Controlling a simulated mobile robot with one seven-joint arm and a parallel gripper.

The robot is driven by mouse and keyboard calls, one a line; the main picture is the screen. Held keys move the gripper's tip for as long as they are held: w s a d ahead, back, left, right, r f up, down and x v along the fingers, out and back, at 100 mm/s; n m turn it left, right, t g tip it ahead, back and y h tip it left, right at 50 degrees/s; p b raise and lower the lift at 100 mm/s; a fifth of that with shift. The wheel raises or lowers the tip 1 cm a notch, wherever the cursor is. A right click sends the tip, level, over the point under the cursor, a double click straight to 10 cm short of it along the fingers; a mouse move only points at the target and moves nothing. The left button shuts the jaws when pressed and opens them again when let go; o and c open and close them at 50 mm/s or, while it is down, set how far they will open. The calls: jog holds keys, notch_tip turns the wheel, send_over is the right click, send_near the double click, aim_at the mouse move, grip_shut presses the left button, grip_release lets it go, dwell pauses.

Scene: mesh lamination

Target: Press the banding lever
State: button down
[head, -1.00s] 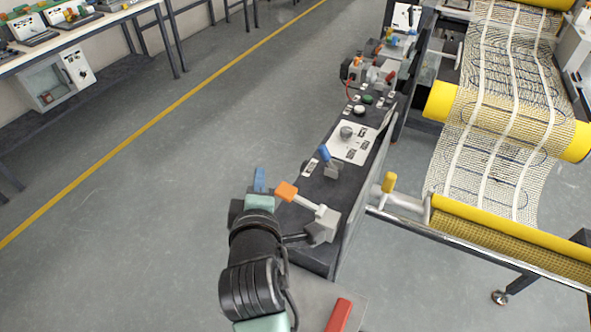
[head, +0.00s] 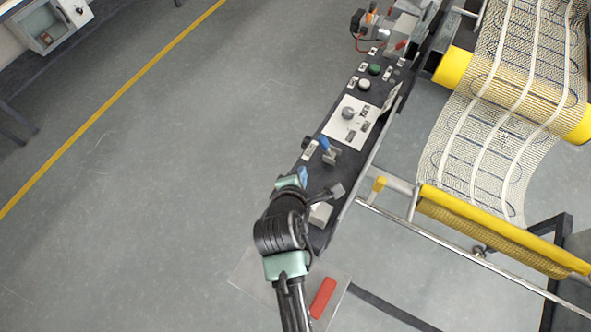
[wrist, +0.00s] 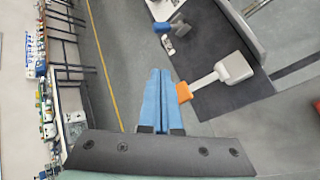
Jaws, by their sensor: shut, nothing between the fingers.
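A lever with an orange knob (wrist: 183,92), a white arm and a white block base (wrist: 234,67) stands on the dark console in the wrist view. In the head view its base (head: 321,214) shows, and the orange knob is hidden behind my arm. A second lever with a blue handle (head: 324,146) stands further up the console and also shows in the wrist view (wrist: 162,28). I cannot read which is labelled banding. My gripper (wrist: 156,74) has its blue fingers together and empty, just left of the orange knob. I cannot tell whether they touch it. It shows in the head view (head: 303,175).
The dark console (wrist: 215,98) also carries a white panel with a grey knob (head: 348,113), a green button (head: 375,69) and a white button (head: 364,85). Yellow rollers (head: 505,225) with mesh (head: 478,130) stand on the right. Open floor lies left.

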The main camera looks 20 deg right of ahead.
notch_tip(320, 180, down, 8)
jog(key=w+a+b, duration=0.1)
jog(key=b, duration=0.8)
jog(key=shift+w+a+f, duration=0.15)
jog(key=shift+a+f, duration=0.05)
jog(key=shift+a, duration=0.05)
jog(key=shift+f, duration=0.15)
dwell(1.7)
jog(key=shift+a+f, duration=0.1)
jog(key=shift+f, duration=0.15)
jog(key=shift+w+a+f+b, duration=0.2)
jog(key=shift+f+b, duration=0.4)
jog(key=shift+f, duration=0.25)
jog(key=shift+w+a+f+b, duration=0.1)
jog(key=shift+a+f+b, duration=0.05)
jog(key=shift+f+b, duration=0.55)
dwell(1.7)
jog(key=shift+p, duration=0.35)
jog(key=r+p, duration=0.2)
jog(key=p, duration=0.1)
jog(key=r+p, duration=0.1)
jog(key=shift+s+d+r, duration=0.25)
jog(key=shift+r, duration=0.15)
